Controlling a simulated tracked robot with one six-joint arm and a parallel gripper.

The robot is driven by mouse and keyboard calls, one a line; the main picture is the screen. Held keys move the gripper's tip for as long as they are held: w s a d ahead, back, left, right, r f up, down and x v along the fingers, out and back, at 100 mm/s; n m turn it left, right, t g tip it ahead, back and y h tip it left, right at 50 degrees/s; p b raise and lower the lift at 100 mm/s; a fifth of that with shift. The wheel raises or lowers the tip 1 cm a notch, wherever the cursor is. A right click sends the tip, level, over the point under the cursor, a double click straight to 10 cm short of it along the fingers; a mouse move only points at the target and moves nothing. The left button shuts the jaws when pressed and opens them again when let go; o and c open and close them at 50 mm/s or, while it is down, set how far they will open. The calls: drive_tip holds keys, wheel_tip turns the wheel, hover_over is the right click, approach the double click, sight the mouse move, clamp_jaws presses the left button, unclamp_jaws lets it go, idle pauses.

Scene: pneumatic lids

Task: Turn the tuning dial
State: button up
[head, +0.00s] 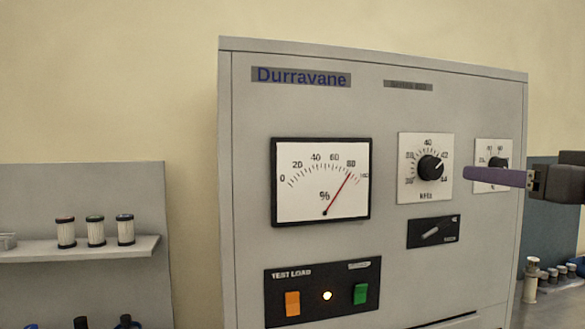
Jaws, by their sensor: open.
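The tuning dial (430,168) is a round black knob on a white square plate marked kHz, on the front of a grey Durravane cabinet (370,110). Its pale pointer line aims up and right, toward about 42. My gripper (469,174) comes in from the right edge, its purple fingertip just right of the dial's plate. It is open and empty. Only one finger shows clearly; the other is hidden. Whether the finger touches the cabinet cannot be told, but it appears clear of the knob.
A percent meter (321,181) has its red needle a little past 80. A smaller dial (498,162) is partly covered by my finger. Below are a black switch (433,231) and a test-load panel (322,290) with orange and green buttons and a lit lamp. A shelf (90,247) stands left.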

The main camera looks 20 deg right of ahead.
sight(436, 168)
drive_tip(key=shift+w+d, duration=0.25)
drive_tip(key=shift+w, duration=2.05)
drive_tip(key=shift+w+d, duration=0.25)
drive_tip(key=shift+w, duration=2)
drive_tip(key=shift+w+d, duration=0.25)
drive_tip(key=shift+w, duration=2.05)
drive_tip(key=c, duration=1)
drive_tip(key=shift+c, duration=0.2)
drive_tip(key=shift+m, duration=1)
drive_tip(key=o, duration=1)
drive_tip(key=shift+o, duration=0.2)
drive_tip(key=shift+s, duration=0.15)
